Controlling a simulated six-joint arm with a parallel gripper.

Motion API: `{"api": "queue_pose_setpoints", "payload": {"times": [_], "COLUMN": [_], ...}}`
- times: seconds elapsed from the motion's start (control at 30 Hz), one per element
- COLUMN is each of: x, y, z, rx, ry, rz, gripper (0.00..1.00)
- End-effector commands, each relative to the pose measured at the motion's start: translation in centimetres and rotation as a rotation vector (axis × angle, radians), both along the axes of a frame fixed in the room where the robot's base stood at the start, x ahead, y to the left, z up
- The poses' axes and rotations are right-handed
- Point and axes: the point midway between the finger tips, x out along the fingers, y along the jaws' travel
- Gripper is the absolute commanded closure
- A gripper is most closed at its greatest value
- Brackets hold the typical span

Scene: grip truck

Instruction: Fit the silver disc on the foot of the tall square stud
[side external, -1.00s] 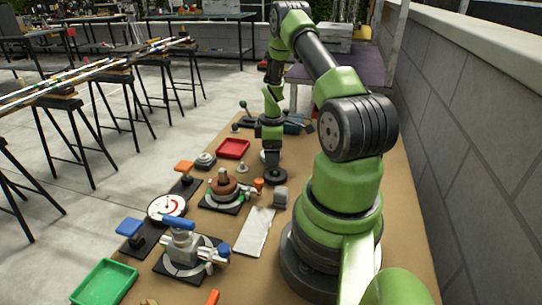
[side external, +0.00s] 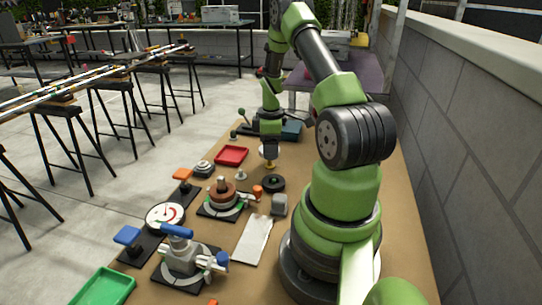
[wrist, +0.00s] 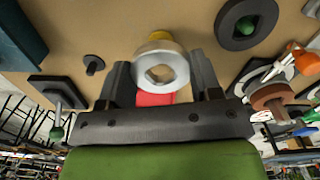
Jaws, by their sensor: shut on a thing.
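The silver disc (wrist: 181,67) is between the fingers of my gripper (wrist: 163,80) in the wrist view. A stud (side external: 221,184) stands upright on a round brown block (side external: 222,195) in front and left of my gripper. I cannot tell whether this is the tall square stud. The disc is apart from it.
A black ring (side external: 272,183) lies on the table near my gripper. A red tray (side external: 231,155) and a small grey peg (side external: 241,174) are to the left. A blue-handled fixture (side external: 182,255), a white dial (side external: 165,216) and a grey block (side external: 279,205) stand nearer the camera.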

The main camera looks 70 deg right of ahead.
Motion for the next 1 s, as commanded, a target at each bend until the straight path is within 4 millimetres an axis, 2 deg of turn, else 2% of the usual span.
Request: {"api": "queue_pose_setpoints", "payload": {"times": [0.03,0.2,0.37,0.47,0.6,0.8,0.9,1.0], "x": [0.1,0.0,0.9,2.5,4.9,6.1,6.1,6.0], "y": [-0.1,0.0,1.1,3.5,8.8,15.2,17.0,17.8], "z": [1.1,4.3,6.2,7.1,8.3,9.4,9.7,9.7], "rx": [-0.005,-0.004,-0.002,-0.001,0.001,0.001,0.001,0.003], "ry": [-0.003,-0.003,0.0,0.0,0.0,0.0,0.0,0.002], "rz": [0.001,0.001,0.025,0.075,0.17,0.281,0.311,0.323], "gripper": [0.67,0.67,0.67,0.67,0.67,0.67,0.67,0.67]}}
